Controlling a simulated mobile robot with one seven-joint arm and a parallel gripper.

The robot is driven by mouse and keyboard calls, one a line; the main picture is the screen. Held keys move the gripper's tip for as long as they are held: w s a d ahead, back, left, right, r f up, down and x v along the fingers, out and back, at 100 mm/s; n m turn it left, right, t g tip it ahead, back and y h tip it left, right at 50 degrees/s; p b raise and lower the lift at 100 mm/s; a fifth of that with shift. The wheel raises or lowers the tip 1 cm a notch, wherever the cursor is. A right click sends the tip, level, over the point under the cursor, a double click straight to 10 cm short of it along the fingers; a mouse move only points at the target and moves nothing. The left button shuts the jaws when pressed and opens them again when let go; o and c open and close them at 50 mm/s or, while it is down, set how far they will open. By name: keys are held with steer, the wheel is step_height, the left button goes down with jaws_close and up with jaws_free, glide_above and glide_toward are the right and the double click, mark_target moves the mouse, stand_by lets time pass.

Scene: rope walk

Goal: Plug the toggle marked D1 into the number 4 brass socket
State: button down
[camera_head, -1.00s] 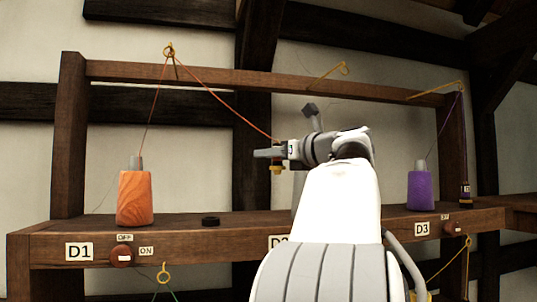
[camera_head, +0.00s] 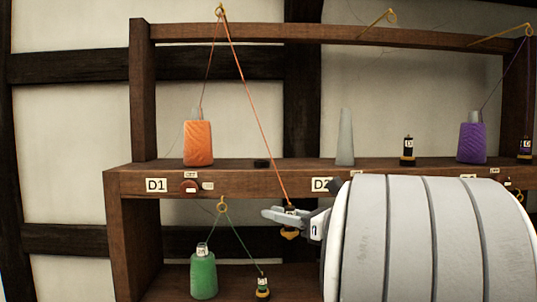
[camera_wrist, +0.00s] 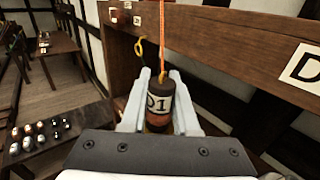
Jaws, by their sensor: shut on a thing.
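My gripper (camera_wrist: 160,82) is shut on the toggle marked D1 (camera_wrist: 157,108), a dark cylinder with a white label, held between its pale fingers. The orange cord (camera_wrist: 162,45) rises from the toggle's top. In the head view my gripper (camera_head: 285,217) is in front of the shelf's front edge, a little below it. The toggle (camera_head: 290,233) hangs upright there, its yellowish lower end showing. Its orange cord (camera_head: 252,103) runs up to a yellow hook, then down to the orange spool (camera_head: 198,143). I cannot make out a socket numbered 4 in either view.
A purple spool (camera_head: 471,143) and a bare grey cone (camera_head: 345,137) stand on the upper shelf (camera_head: 240,183). A green spool (camera_head: 203,275) and its toggle (camera_head: 262,288) are below. A dark board (camera_wrist: 65,128) with several small round things lies left in the wrist view.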

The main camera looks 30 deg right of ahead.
steer(key=w+a+f+n+g+y, duration=0.1)
steer(key=a+f+n+g+y, duration=0.1)
steer(key=a+f, duration=0.5)
steer(key=w+a+f+n+g+y+b, duration=0.1)
steer(key=a+f+y, duration=0.3)
steer(key=f, duration=1.6)
steer(key=w+a+f+n+g+y, duration=0.1)
steer(key=a+f+n+g+y, duration=0.1)
steer(key=a+f, duration=1)
steer(key=shift+w+a+f+n+g+y, duration=0.25)
steer(key=shift+f+n+g+y, duration=0.25)
steer(key=shift+f+n, duration=0.45)
